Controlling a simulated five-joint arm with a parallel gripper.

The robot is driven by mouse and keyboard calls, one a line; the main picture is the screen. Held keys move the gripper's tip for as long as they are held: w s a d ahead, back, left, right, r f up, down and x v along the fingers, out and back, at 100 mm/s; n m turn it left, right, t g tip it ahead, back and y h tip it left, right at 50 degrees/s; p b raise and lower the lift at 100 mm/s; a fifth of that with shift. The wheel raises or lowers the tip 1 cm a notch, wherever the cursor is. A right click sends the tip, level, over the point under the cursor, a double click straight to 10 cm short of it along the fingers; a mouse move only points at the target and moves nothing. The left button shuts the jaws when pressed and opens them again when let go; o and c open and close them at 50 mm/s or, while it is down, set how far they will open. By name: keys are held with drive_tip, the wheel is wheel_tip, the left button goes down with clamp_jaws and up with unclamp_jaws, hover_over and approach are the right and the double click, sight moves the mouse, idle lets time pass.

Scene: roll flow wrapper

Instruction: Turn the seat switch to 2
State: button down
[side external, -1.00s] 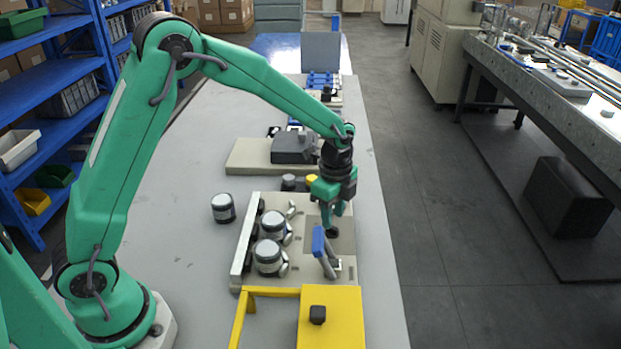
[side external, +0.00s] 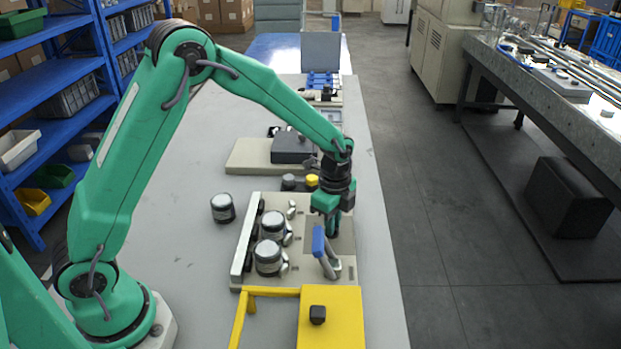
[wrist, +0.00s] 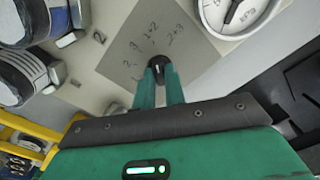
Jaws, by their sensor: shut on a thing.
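The seat switch is a small black knob (wrist: 158,68) with a white pointer line, on a grey plate (wrist: 120,72). Handwritten-style position marks, including "1+2" and "2+3", arc above it; the smaller marks at the left are hard to read. The white line points roughly up the picture, and I cannot tell exactly which mark it meets. My gripper (wrist: 160,76) is shut on the knob, with a green finger on each side. In the side view my gripper (side external: 332,235) points down at the panel (side external: 290,207), behind a blue-handled lever, and hides the knob.
A blue-handled lever (side external: 318,242) stands close in front of my gripper. Two round silver-topped units (side external: 268,256) are at the left of the panel. A white dial gauge (wrist: 238,12) is near the plate. A yellow frame (side external: 345,310) stands in front; a loose jar (side external: 222,208) sits left.

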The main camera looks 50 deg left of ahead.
drive_tip(key=shift+n, duration=0.4)
drive_tip(key=n, duration=1.3)
idle(0.4)
drive_tip(key=c, duration=1.5)
unclamp_jaws()
drive_tip(key=shift+o, duration=0.2)
drive_tip(key=shift+r, duration=0.15)
drive_tip(key=shift+r, duration=3.8)
drive_tip(key=shift+r, duration=0.15)
